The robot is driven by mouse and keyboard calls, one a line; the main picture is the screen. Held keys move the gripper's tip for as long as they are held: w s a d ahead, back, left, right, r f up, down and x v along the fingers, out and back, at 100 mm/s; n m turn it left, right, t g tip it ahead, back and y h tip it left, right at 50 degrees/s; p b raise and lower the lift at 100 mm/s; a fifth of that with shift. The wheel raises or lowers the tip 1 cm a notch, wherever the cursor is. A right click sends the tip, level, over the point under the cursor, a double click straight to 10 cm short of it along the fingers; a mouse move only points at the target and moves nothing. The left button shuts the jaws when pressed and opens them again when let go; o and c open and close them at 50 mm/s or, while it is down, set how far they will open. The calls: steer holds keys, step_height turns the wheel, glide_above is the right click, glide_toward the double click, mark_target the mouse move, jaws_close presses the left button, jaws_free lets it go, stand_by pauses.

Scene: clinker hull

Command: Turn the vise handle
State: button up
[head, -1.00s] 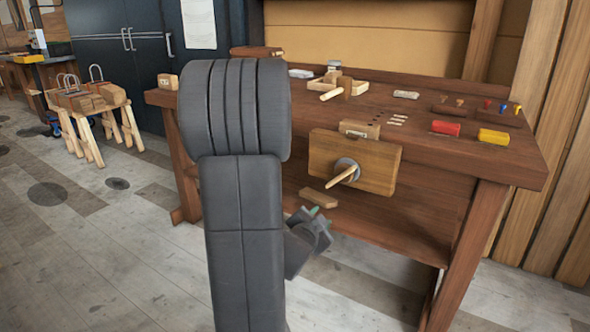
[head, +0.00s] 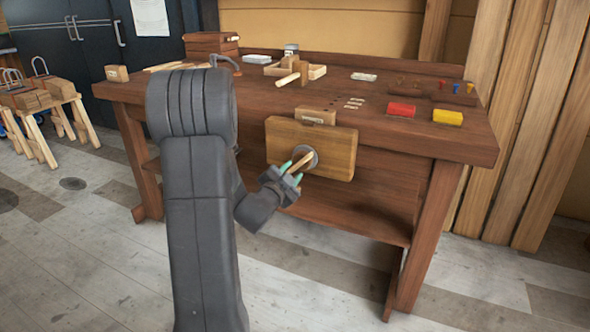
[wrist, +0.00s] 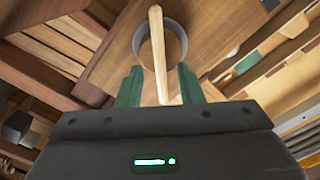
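The vise (head: 335,150) is a wooden block on the front of the brown workbench. Its handle (head: 302,161) is a pale wooden bar set through a round grey hub (head: 312,156). In the wrist view the handle (wrist: 157,50) runs up the middle of the picture, across the grey ring (wrist: 176,42). My gripper (head: 291,168) is at the handle in the head view, its green fingers on either side of the bar. In the wrist view my gripper (wrist: 160,88) is open, with gaps between the bar and both fingers.
The workbench top (head: 370,103) holds a red block (head: 401,110), a yellow block (head: 447,117), a mallet (head: 290,77) and a wooden box (head: 211,44). A bench leg (head: 424,240) stands at the right. Sawhorses with wood blocks (head: 38,97) stand at the far left. The floor in front is clear.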

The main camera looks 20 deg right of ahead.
steer(key=shift+x, duration=1.5)
steer(key=shift+c, duration=0.2)
jaws_close()
